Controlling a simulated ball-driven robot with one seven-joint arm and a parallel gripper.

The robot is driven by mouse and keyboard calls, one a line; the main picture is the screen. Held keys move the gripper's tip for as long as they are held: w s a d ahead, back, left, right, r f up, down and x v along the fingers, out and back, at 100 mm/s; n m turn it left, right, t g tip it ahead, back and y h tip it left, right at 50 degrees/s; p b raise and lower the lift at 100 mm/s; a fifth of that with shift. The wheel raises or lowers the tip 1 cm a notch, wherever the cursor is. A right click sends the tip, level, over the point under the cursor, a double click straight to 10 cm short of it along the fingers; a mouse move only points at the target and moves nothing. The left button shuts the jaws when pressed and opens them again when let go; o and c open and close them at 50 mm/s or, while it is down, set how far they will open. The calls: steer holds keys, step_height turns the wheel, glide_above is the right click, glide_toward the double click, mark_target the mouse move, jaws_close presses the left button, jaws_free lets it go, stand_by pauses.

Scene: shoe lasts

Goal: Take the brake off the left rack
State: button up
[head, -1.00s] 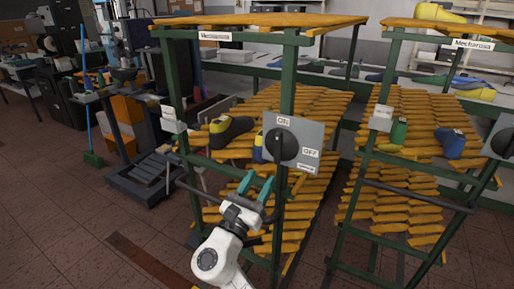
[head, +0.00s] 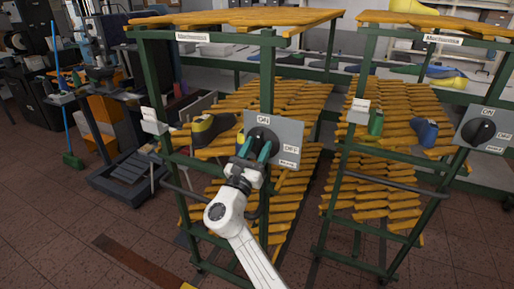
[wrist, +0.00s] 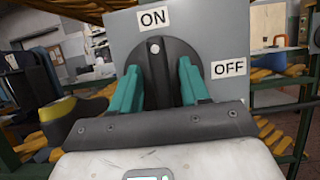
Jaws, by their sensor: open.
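The left rack (head: 267,100) is a green metal frame with orange slatted shelves. Its brake is a black round knob (head: 262,143) on a grey plate (head: 290,130) with ON at the top and OFF at the right. In the wrist view the knob (wrist: 160,62) stands upright, its white dot at the top below the ON label (wrist: 154,17); the OFF label (wrist: 229,68) is to the right. My gripper (head: 254,150) is at the knob, its teal fingers (wrist: 159,85) open on either side of the knob's ridge. Whether they touch it I cannot tell.
A second rack (head: 357,130) with its own brake plate (head: 485,128) stands to the right. A dark handle bar (head: 185,190) crosses the left rack's front below the plate. A dark and yellow shoe last (head: 212,128) lies on its shelf. Open floor lies in front.

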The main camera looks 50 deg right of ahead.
steer(key=shift+c, duration=0.3)
jaws_close()
